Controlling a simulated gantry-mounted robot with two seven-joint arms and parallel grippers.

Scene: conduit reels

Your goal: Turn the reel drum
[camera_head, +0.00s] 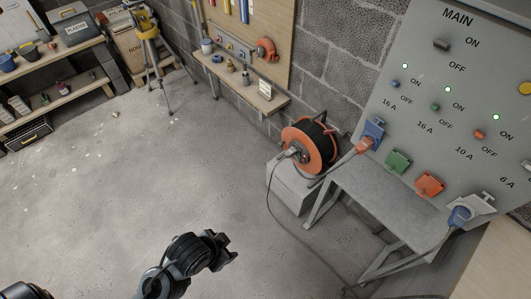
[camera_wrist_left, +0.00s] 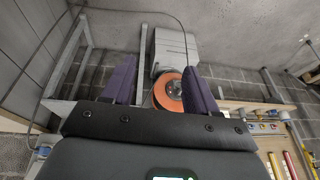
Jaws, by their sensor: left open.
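The reel drum (camera_head: 324,140) has orange side discs and a dark cable wound between them. It sits on a grey block (camera_head: 290,188) beside a grey metal stand, with a grey plug in its near face. My left gripper (camera_head: 228,250) is open and empty over the floor, well in front of the reel and apart from it. In the left wrist view the orange disc (camera_wrist_left: 169,92) shows between the two purple fingers (camera_wrist_left: 160,80), partly hidden by the right finger and the gripper body. My right gripper is not in view.
A large grey panel (camera_head: 460,90) with switches and coloured sockets stands at the right above the metal stand (camera_head: 390,205). A grey cable (camera_head: 300,240) hangs from the reel to the floor. A small shelf (camera_head: 240,90) and a yellow tripod (camera_head: 150,35) stand behind. The middle floor is clear.

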